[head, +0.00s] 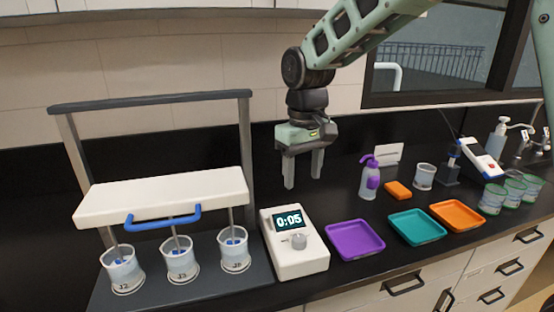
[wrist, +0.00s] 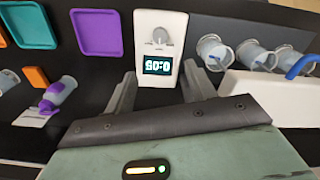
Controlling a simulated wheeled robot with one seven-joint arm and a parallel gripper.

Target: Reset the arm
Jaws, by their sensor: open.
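My gripper (head: 303,168) hangs above the black counter, behind the white timer box, with its fingers pointing down. It is open and nothing is between its fingers. In the wrist view the two fingers (wrist: 158,92) stand apart, with the timer (wrist: 160,45) beyond them. The timer (head: 296,245) has a knob and a display reading 0:05. My arm reaches in from the top right and bends down to the gripper.
A jar-test stirrer (head: 165,197) with a blue handle and three beakers stands left. Purple (head: 355,240), teal (head: 417,227) and orange (head: 458,216) trays lie right of the timer. A purple-topped bottle (head: 370,180), an orange block (head: 398,190) and a beaker (head: 424,176) stand behind them.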

